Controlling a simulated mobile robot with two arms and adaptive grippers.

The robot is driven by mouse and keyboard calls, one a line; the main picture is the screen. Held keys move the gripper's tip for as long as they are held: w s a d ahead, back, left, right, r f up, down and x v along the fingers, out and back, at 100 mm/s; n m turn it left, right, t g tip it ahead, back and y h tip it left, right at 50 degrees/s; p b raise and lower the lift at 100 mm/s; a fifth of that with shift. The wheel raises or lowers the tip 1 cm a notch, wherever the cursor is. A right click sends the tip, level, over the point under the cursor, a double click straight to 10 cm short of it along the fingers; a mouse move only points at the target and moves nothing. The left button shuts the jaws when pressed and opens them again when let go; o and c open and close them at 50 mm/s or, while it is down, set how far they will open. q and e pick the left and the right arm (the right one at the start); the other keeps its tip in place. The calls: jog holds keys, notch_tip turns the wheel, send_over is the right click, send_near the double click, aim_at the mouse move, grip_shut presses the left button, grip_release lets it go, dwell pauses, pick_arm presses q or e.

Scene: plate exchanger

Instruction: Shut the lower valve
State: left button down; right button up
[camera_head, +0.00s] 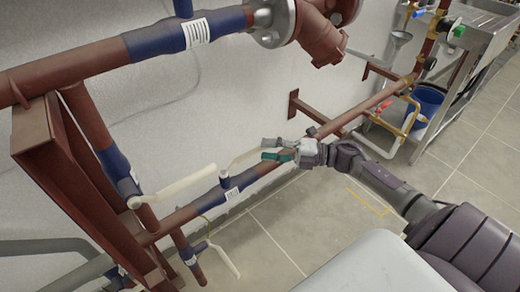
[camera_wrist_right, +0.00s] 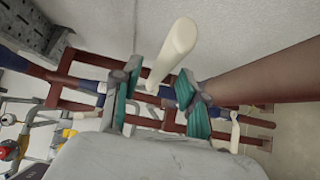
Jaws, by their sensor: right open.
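The lower rust-red pipe (camera_head: 180,219) carries a blue valve body (camera_head: 240,182) with a white label. A cream lever handle (camera_head: 246,158) rises from this valve toward the right. My right gripper (camera_head: 270,149) is at the lever's far end, with its green-padded fingers open. In the right wrist view the cream lever (camera_wrist_right: 174,48) stands between the two open fingers (camera_wrist_right: 159,78). I cannot tell whether either finger touches it. My left gripper is in neither view.
Another cream lever (camera_head: 175,187) is on a blue valve at the left, and one more lever (camera_head: 225,260) hangs low. A rust-red steel frame (camera_head: 75,160) stands left. A blue bucket (camera_head: 424,106) is at the far right. The tiled floor (camera_head: 300,215) is clear.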

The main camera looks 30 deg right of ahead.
jog(key=shift+x, duration=1.45)
jog(key=shift+c, duration=0.4)
grip_shut()
